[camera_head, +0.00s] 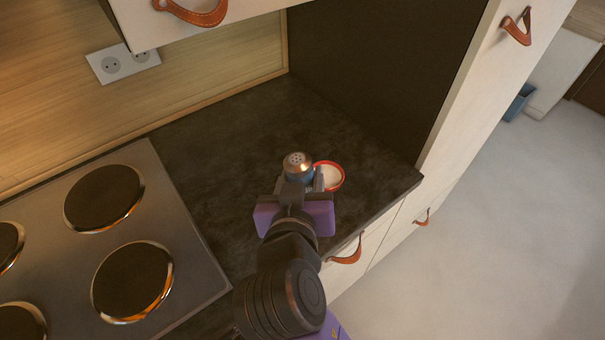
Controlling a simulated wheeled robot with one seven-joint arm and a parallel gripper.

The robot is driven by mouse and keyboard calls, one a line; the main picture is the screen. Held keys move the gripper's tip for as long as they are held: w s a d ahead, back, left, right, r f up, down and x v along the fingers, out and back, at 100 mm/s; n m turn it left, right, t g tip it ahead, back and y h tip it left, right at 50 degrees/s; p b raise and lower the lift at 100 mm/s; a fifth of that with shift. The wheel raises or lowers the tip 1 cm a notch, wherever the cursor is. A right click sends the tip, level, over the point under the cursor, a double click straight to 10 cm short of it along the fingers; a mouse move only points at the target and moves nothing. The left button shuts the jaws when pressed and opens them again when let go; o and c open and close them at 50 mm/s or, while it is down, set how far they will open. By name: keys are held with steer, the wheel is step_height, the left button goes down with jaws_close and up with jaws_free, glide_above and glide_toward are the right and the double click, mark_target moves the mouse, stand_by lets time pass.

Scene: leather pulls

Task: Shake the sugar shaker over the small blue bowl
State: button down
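The sugar shaker (298,163) has a shiny metal top with small holes, which faces up toward the camera. My gripper (299,185) has its fingers on both sides of the shaker's body and looks shut on it. The fingers and purple hand hide most of the shaker's lower part. I cannot tell whether its base touches the counter. A small bowl (341,186) with a red rim and a pale inside sits just right of the shaker, partly hidden by the gripper. I see no small blue bowl.
The dark countertop (235,130) is clear behind and left of the shaker. A stove (180,225) with several round plates is at left. A tall cabinet (470,80) stands at right, and an upper cabinet (135,22) overhangs. The counter's front edge is close to the bowl.

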steer(key=shift+a+n+h, duration=0.3)
steer(key=shift+n, duration=0.3)
steer(key=n, duration=0.1)
steer(key=n+t+h, duration=0.1)
steer(key=shift+a+f+n+h, duration=0.2)
steer(key=shift+f+n+h, duration=0.05)
steer(key=shift+n+h, duration=0.05)
steer(key=n, duration=0.1)
steer(key=d+n+t+h, duration=0.1)
steer(key=n, duration=0.1)
steer(key=shift+f+p, duration=0.3)
steer(key=shift+f, duration=0.1)
steer(key=shift+d+n+t+h+p, duration=0.3)
steer(key=shift+n+t+h, duration=0.15)
steer(key=shift+n, duration=0.55)
steer(key=n, duration=0.1)
steer(key=n+t, duration=0.1)
steer(key=r+n+p, duration=0.1)
steer(key=shift+d+n+t, duration=0.25)
steer(key=shift+n, duration=0.05)
steer(key=shift+r+n+t, duration=0.35)
steer(key=shift+n+t, duration=0.05)
steer(key=shift+n, duration=0.6)
steer(key=shift+r, duration=0.1)
